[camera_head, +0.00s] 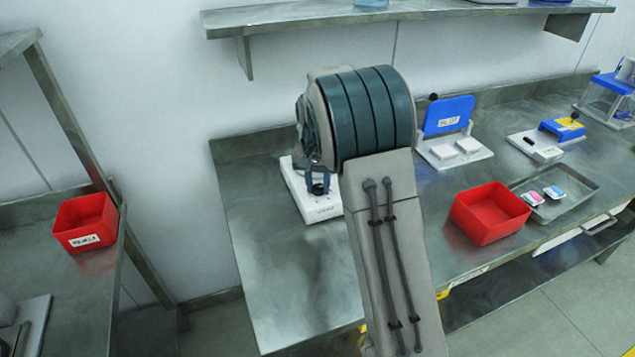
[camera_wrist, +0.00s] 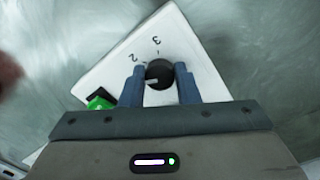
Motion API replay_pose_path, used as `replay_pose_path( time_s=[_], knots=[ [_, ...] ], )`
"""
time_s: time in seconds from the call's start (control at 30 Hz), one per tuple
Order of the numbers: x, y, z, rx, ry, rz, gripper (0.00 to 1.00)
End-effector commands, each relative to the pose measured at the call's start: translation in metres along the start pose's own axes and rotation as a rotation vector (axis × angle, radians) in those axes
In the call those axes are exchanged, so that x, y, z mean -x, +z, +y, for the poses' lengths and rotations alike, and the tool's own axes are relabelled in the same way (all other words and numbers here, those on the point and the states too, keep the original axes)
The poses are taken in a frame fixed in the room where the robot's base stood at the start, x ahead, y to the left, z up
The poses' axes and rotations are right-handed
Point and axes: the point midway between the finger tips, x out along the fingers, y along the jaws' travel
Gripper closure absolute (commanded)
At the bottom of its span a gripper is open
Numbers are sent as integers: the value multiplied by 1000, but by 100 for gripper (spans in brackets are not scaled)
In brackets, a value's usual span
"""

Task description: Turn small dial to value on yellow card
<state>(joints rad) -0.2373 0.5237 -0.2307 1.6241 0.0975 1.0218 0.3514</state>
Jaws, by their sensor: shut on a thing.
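The small dial is a round black knob (camera_wrist: 160,73) on a white panel box (camera_wrist: 195,50) in the wrist view. A white pointer mark on the knob points left in that picture. The printed digits 2 and 3 show above the knob; other markings are hidden. My gripper (camera_wrist: 161,78) is shut on the knob, one blue-grey finger on each side. In the head view the white box (camera_head: 322,211) stands on the metal table, and my gripper (camera_head: 318,184) reaches down onto it, partly hidden by my arm. I cannot make out a yellow card with a readable value.
A green part (camera_wrist: 99,103) sits on the box beside my left finger in the wrist view. On the metal table (camera_head: 270,290) stand a blue-lidded device (camera_head: 449,117), a red bin (camera_head: 490,213) and a tray (camera_head: 575,190). A shelf (camera_head: 400,15) hangs above. The table's front left is clear.

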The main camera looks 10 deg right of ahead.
Motion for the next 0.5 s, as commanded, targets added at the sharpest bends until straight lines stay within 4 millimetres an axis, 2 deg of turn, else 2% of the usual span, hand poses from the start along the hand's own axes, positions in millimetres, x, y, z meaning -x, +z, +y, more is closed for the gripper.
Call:
replay_pose_path(
  time_s=[0.5],
  knots=[
    [2, -1, -1, -447, -2, -12, 94]
  ],
)
